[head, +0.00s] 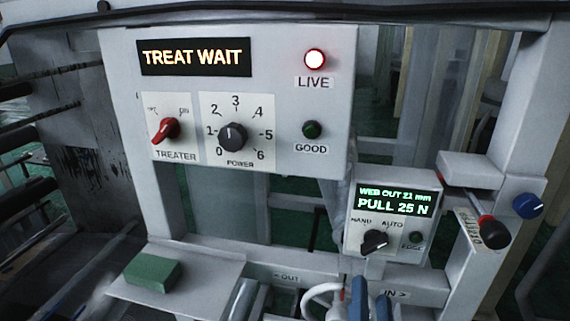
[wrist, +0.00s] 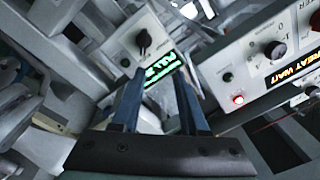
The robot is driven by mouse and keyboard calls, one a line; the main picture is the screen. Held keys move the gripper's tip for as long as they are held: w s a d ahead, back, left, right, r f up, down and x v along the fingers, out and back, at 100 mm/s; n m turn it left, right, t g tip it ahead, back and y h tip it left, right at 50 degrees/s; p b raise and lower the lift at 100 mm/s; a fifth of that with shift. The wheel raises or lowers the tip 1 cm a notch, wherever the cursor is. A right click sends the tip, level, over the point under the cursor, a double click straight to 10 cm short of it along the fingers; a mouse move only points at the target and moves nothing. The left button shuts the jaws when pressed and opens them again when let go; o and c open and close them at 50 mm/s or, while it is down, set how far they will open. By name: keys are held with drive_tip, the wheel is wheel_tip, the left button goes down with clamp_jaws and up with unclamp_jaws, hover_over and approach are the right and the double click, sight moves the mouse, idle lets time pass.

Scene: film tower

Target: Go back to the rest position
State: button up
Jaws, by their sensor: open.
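My gripper (head: 370,288) shows at the bottom edge of the head view, its blue fingers pointing up below the small control box (head: 350,238). In the wrist view my gripper (wrist: 157,75) is open, its two fingers apart with nothing between them. The small box's green display (wrist: 162,67) shows beyond the fingertips, with its black hand/auto knob (wrist: 143,40) near it. In the head view this knob (head: 374,242) stands apart from my fingers. The display (head: 394,202) reads WEB OUT 21 mm and PULL 25 N.
The large panel (head: 290,100) reads TREAT WAIT. Its LIVE lamp (head: 315,59) glows; its GOOD lamp (head: 311,129) is dark green. It bears a red TREATER switch (head: 165,130) and a POWER knob (head: 233,136). A green block (head: 152,271) lies on the shelf.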

drive_tip(key=a+r+n+t+y+b, duration=0.2)
drive_tip(key=a+r+n+t+b, duration=0.1)
drive_tip(key=r, duration=0.9)
drive_tip(key=s+a+r+n+t+y+b, duration=0.1)
drive_tip(key=a+r+n+t+b, duration=0.3)
drive_tip(key=r, duration=0.8)
drive_tip(key=a+n+t+y, duration=0.1)
drive_tip(key=a+n+t, duration=0.1)
drive_tip(key=a+n, duration=0.2)
drive_tip(key=shift+s+a+r+y, duration=0.2)
drive_tip(key=shift+a+r+y, duration=0.2)
drive_tip(key=shift+a, duration=0.05)
